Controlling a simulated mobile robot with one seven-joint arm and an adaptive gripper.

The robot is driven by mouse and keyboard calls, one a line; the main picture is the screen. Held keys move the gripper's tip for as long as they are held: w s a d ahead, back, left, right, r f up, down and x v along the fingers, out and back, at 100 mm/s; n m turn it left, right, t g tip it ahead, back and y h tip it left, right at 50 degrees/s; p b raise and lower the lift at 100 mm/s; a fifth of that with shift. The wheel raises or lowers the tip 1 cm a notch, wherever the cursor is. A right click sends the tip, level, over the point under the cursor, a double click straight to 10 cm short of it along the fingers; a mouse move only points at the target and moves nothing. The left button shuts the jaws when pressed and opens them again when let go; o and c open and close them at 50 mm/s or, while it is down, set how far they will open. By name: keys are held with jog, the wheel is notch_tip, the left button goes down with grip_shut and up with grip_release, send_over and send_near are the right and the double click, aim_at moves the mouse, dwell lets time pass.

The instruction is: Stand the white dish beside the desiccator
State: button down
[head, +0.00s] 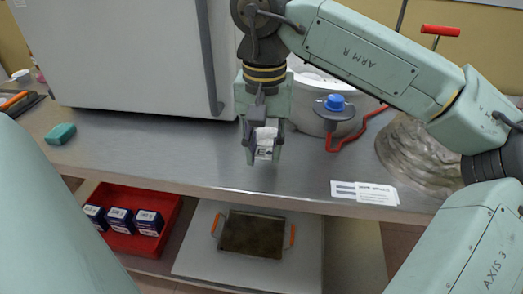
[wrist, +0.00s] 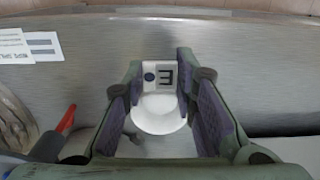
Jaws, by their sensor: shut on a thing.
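My gripper (head: 263,153) is shut on the white dish (head: 266,137) and holds it over the front part of the grey bench. In the wrist view the white dish (wrist: 158,117) sits between the two fingers of my gripper (wrist: 159,68). It has a rounded bowl and a flat square tab with a dark dot and a letter like an E. I cannot tell the exact gap between the dish and the bench.
A red handle or tube (head: 352,133) sticks out by the vessel. White cards (head: 364,192) lie near the bench's front edge. A grey lumpy mound (head: 415,155) stands at right, a large white cabinet (head: 130,60) at back left.

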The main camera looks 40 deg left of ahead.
aim_at(262, 147)
jog(key=shift+w+a, duration=0.3)
jog(key=shift+a, duration=0.15)
jog(key=f, duration=0.3)
jog(key=shift+w+a+p, duration=0.25)
jog(key=shift+a+p, duration=0.05)
jog(key=shift+p, duration=0.05)
jog(key=shift+f, duration=0.35)
jog(key=shift+f, duration=0.25)
jog(key=c, duration=1.3)
grip_release()
jog(key=shift+r, duration=0.1)
notch_tip(262, 147, up, 12)
jog(key=shift+r, duration=0.2)
